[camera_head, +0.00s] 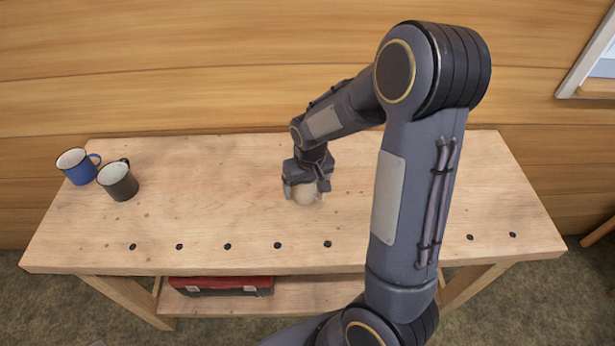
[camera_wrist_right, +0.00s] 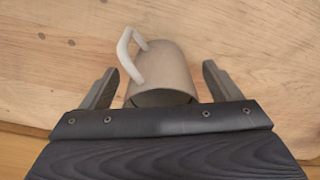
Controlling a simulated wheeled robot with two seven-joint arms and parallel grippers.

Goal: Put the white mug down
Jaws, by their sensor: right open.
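The white mug (camera_head: 305,194) stands on the wooden workbench (camera_head: 220,200), under my right gripper (camera_head: 305,190). In the right wrist view the mug (camera_wrist_right: 161,70) looks cream-coloured, with its handle at the upper left. The fingers of my right gripper (camera_wrist_right: 157,85) are spread on either side of the mug, with a gap on each side. Part of the mug is hidden by the gripper in both views. My left gripper is not in view.
A blue mug (camera_head: 76,168) and a dark grey mug (camera_head: 119,182) stand close together at the bench's left end. A red toolbox (camera_head: 220,285) sits on the lower shelf. The bench top between these mugs and my right gripper is clear. A wooden wall (camera_head: 200,60) stands behind.

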